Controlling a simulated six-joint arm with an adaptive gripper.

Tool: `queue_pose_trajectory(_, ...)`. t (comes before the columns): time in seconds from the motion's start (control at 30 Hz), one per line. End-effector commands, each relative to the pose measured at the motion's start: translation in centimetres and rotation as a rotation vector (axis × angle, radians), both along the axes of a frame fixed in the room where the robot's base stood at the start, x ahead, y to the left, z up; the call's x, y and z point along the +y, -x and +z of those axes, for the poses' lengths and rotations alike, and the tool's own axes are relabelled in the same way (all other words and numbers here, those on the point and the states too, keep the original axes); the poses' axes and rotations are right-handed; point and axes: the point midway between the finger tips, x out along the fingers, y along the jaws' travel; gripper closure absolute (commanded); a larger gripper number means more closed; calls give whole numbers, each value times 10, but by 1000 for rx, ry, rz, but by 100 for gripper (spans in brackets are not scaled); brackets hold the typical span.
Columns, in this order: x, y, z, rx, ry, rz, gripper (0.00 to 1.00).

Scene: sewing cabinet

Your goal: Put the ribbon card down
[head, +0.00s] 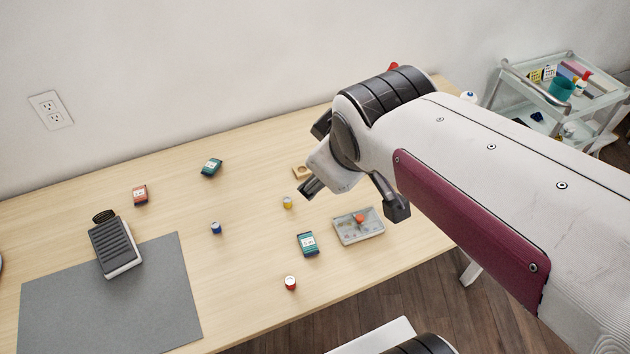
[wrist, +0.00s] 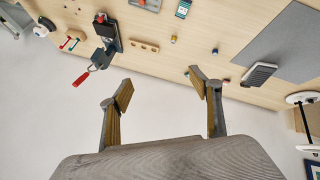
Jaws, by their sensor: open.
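I cannot tell which is meant. The teal card also shows at the top of the wrist view (wrist: 183,9). My gripper (head: 352,200) is open, above the table's right part. In the wrist view its fingers (wrist: 162,98) are wide apart with nothing between them.
Blue (head: 215,228), yellow (head: 287,203) and red (head: 291,283) spools stand about. A red-handled black device (wrist: 106,45) stands near a wooden block (wrist: 143,46).

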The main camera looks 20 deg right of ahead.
Motion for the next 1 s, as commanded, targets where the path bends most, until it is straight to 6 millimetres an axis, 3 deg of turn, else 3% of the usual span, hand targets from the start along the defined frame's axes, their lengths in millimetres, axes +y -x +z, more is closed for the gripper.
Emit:
queue_pose_trajectory(0.2, 21, 56, -9, 40, -195, -184, 37)
queue_pose_trajectory(0.4, 34, 88, -18, 78, -308, -295, 37)
queue_pose_trajectory(0.57, 38, 97, -20, 91, -338, -326, 37)
queue_pose_trajectory(1.0, 38, 97, -20, 91, -339, -327, 37)
